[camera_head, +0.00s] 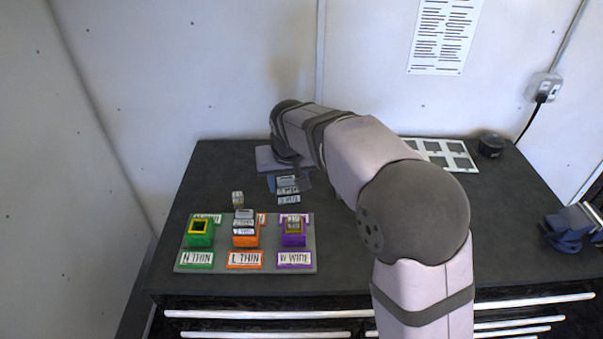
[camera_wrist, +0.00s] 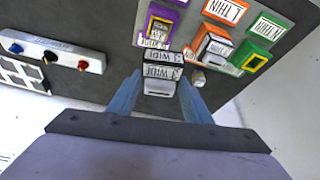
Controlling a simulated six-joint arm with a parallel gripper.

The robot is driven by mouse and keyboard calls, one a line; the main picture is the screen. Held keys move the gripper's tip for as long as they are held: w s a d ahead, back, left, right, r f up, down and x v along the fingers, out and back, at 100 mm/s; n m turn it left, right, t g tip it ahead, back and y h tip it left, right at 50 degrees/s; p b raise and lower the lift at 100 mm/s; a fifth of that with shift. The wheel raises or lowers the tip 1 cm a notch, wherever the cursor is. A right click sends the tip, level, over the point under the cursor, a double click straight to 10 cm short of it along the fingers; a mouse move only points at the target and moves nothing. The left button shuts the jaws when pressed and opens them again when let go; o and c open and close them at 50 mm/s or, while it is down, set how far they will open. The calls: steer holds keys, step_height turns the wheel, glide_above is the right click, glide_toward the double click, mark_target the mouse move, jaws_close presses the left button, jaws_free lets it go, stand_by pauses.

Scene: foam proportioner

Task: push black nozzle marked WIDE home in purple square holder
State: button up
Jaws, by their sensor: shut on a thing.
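My gripper (camera_head: 287,183) is shut on a nozzle (camera_wrist: 163,72) with white WIDE labels and dark and light grey parts. In the wrist view it sits between my two blue fingers (camera_wrist: 159,95). It also shows below my wrist in the head view (camera_head: 288,190), behind the board and apart from the holders. The purple square holder (camera_head: 293,240) stands at the board's right; the wrist view shows it at the top (camera_wrist: 161,17). Its opening has a yellowish rim and a label beside it; I cannot tell what is inside.
The grey board (camera_head: 190,268) also bears a green holder (camera_head: 200,240) with a dark opening and an orange holder (camera_head: 245,240) with a labelled piece in it. A small beige block (camera_head: 238,198) stands behind them. A bar with coloured knobs (camera_wrist: 50,50) lies left in the wrist view.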

mark_target(294, 216)
steer(key=shift+s+d+f+m, duration=0.3)
steer(key=shift+s+d+f, duration=0.3)
steer(key=shift+f, duration=0.15)
steer(key=shift+d+f+m+h, duration=0.1)
steer(key=shift+m+h, duration=0.2)
steer(key=shift+m, duration=0.2)
steer(key=shift+w, duration=0.1)
steer(key=shift+f, duration=0.1)
steer(key=shift+f+b, duration=3.05)
steer(key=shift+f, duration=0.75)
steer(key=shift+f+b, duration=0.35)
steer(key=shift+f, duration=0.15)
steer(key=o, duration=1.5)
